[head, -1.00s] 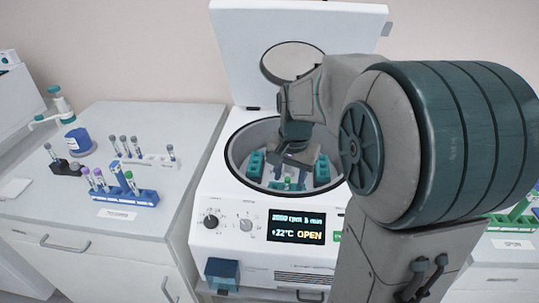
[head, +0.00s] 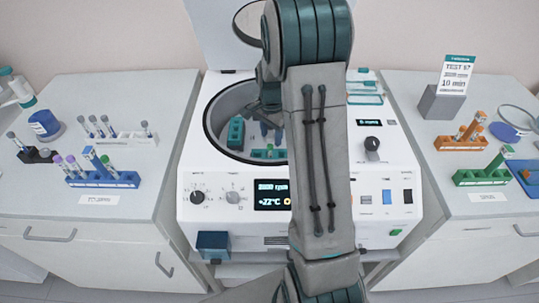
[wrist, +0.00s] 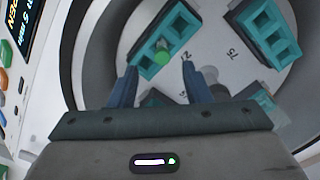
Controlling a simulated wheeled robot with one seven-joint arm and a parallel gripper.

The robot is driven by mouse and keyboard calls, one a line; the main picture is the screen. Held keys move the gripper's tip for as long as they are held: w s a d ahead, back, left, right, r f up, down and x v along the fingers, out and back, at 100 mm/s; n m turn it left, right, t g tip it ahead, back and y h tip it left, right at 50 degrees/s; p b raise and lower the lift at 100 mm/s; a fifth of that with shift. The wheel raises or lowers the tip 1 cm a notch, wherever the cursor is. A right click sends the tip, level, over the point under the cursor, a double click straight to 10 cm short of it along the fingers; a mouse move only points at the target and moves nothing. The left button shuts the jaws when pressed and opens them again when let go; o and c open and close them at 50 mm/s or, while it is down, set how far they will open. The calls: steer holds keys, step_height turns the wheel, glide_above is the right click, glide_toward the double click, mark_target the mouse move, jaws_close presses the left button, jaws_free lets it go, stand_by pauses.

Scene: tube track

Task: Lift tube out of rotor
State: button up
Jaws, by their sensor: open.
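The open centrifuge (head: 190,150) stands in the middle of the head view. Its rotor (wrist: 205,58) carries teal buckets with square holes, one of them (wrist: 178,28) ahead of my gripper (wrist: 158,76). A green-topped tube (wrist: 152,72) shows at the near end of that bucket, between my fingers in the wrist view. My fingers are apart, inside or just over the bowl, and I see no grip on the tube. How deep the tips are is unclear. In the head view my arm hides much of the bowl, and teal buckets (head: 236,131) show at its left.
The bowl rim surrounds my gripper closely. A blue rack (head: 112,180) and a white rack (head: 128,138) with tubes stand on the left bench. Orange (head: 462,144) and green (head: 484,177) racks and a sign (head: 456,72) stand on the right bench.

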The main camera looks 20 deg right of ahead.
mark_target(270, 146)
steer(key=shift+w+a+f+p, duration=0.1)
steer(key=shift+f+p, duration=0.3)
steer(key=shift+f, duration=1.05)
steer(key=shift+a+f+p, duration=0.1)
steer(key=shift+f+p, duration=0.25)
steer(key=shift+f, duration=1.1)
steer(key=c, duration=0.8)
